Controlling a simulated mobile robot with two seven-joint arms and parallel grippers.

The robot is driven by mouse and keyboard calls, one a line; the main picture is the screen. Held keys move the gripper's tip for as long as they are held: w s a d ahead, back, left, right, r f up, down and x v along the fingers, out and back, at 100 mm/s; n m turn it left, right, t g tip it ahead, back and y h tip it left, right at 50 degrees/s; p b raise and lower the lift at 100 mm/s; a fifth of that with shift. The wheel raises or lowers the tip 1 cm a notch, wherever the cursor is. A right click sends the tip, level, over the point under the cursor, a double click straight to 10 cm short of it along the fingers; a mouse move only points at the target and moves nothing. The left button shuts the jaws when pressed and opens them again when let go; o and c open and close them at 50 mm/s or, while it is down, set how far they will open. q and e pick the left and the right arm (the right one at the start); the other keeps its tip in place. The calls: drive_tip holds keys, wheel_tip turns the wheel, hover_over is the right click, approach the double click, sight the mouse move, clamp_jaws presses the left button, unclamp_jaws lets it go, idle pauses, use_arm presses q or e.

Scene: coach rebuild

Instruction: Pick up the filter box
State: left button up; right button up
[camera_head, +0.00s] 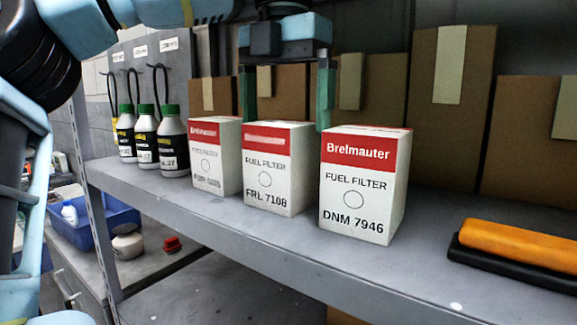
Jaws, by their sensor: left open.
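Three white and red filter boxes stand upright in a row on the grey shelf (270,250). The right box (362,185) is nearest and reads DNM 7946. The middle box (277,170) reads FRL 7108. The left box (213,157) is partly covered by the middle one, and its number is hard to read. My left gripper (285,105) points down above and behind the middle box. Its two green fingers are spread apart, with nothing seen between them but the cartons behind. The boxes hide the lower fingertips in part. My right gripper is not in view.
Several brown cartons (452,100) line the back of the shelf. An orange and black tool (515,245) lies at right. A blue bin (95,225) sits lower left. The shelf front is clear.

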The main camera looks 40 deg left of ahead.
sight(283, 145)
use_arm(q)
drive_tip(key=shift+s, duration=0.1)
drive_tip(key=shift+f, duration=2.55)
drive_tip(key=shift+c, duration=0.2)
drive_tip(key=c, duration=1.3)
drive_tip(key=shift+r, duration=0.1)
